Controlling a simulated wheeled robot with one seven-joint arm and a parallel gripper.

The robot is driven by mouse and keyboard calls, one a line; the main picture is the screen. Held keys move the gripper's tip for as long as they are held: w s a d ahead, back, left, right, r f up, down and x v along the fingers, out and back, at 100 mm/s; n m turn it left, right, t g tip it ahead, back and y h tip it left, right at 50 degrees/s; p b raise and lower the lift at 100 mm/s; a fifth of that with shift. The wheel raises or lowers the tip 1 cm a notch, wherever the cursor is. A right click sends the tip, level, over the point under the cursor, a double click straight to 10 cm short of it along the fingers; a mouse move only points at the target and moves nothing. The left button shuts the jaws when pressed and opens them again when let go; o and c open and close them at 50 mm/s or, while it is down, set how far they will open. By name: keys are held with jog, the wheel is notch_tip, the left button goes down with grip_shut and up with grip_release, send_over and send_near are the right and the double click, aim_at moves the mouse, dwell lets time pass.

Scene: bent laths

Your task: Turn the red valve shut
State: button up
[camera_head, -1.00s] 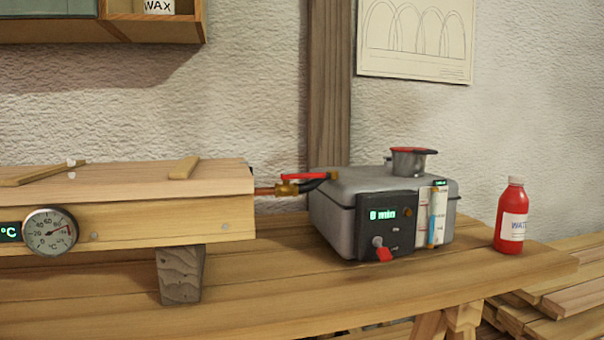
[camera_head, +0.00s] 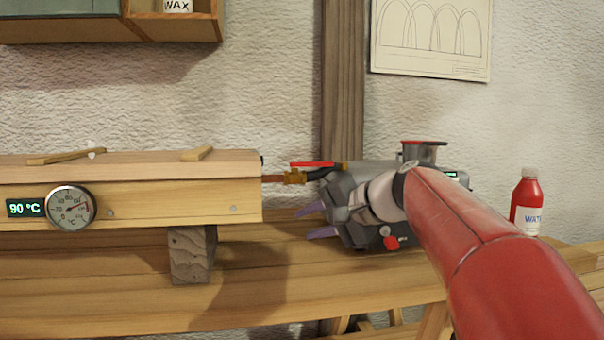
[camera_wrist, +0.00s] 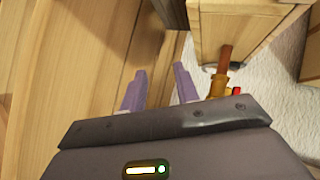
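The red valve lever (camera_head: 316,164) lies level above its brass valve body (camera_head: 293,178), roughly in line with the pipe between the wooden box and the grey boiler. In the wrist view, the brass body (camera_wrist: 218,86) is right of my fingers and only a bit of the red lever (camera_wrist: 236,91) shows. My gripper (camera_head: 316,220) is open with its purple fingers apart and nothing between them. It is below and in front of the valve, not touching it. The fingers also show in the wrist view (camera_wrist: 160,84).
My red arm covers much of the grey boiler (camera_head: 362,168). A red knob (camera_head: 391,243) is on its front. The long wooden box (camera_head: 150,197) stands left on a block (camera_head: 192,255), with a dial (camera_head: 71,208) and a 90 °C display. A red bottle (camera_head: 525,205) stands right.

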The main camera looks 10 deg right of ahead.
aim_at(326, 164)
jog(key=w+d+r+t+y, duration=0.1)
jog(key=w+d+r, duration=0.1)
jog(key=r, duration=0.1)
jog(key=w+d+r+t+y, duration=0.1)
jog(key=w+d+r+y, duration=0.1)
jog(key=d+r, duration=0.1)
jog(key=w+d+r+m+t+y, duration=0.1)
jog(key=w+d+r, duration=0.1)
jog(key=r, duration=0.1)
jog(key=shift+w+d+r+b, duration=0.1)
jog(key=shift+d+b, duration=0.2)
jog(key=shift+b, duration=0.1)
jog(key=p+x, duration=0.1)
jog(key=x, duration=0.6)
jog(key=shift+w+a, duration=0.2)
jog(key=shift+a, duration=0.1)
grip_shut()
